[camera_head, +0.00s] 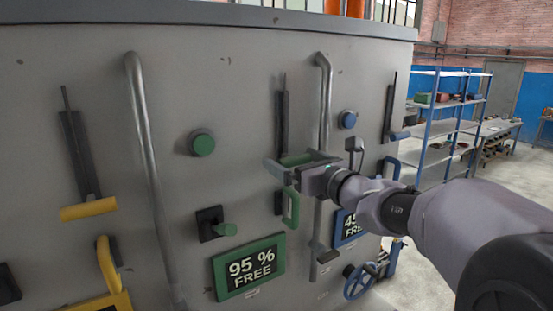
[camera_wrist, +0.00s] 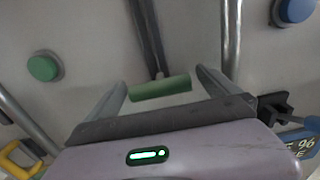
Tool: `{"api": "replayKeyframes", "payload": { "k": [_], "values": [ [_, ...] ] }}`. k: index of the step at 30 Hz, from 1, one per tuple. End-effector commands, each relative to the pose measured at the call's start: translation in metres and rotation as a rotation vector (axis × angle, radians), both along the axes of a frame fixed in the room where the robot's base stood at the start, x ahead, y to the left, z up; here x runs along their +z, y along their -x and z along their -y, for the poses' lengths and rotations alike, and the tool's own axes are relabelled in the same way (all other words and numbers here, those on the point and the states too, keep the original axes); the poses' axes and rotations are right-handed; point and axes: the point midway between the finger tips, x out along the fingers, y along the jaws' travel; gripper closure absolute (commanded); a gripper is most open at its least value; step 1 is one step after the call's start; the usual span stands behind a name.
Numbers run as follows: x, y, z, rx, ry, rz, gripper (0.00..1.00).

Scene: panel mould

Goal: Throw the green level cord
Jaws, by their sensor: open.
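The green-handled lever hangs on the grey panel: a dark vertical bar (camera_head: 282,115) with a green crossbar handle (camera_head: 297,159) at its lower end. The handle also shows in the wrist view (camera_wrist: 160,88), lying level between my two fingers. My gripper (camera_head: 285,170) is open, with one finger on each end side of the handle. It is not closed on the handle, and I cannot tell whether either finger touches it. In the head view the fingers partly cover the handle.
Grey vertical pipes (camera_head: 150,150) (camera_head: 322,95) stand out on both sides. A yellow-handled lever (camera_head: 88,209) is left, a blue-handled one (camera_head: 399,135) right.

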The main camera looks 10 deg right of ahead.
Motion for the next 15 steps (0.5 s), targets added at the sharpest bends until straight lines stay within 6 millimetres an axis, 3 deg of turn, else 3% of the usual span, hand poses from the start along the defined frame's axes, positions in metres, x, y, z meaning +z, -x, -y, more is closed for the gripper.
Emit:
{"api": "replayKeyframes", "payload": {
  "k": [4, 15],
  "values": [
    [0.0000, 0.0002, 0.0001, 0.000, 0.000, 0.000, 0.00],
    [0.0001, 0.0004, 0.0001, 0.001, 0.001, 0.000, 0.73]
  ]
}}
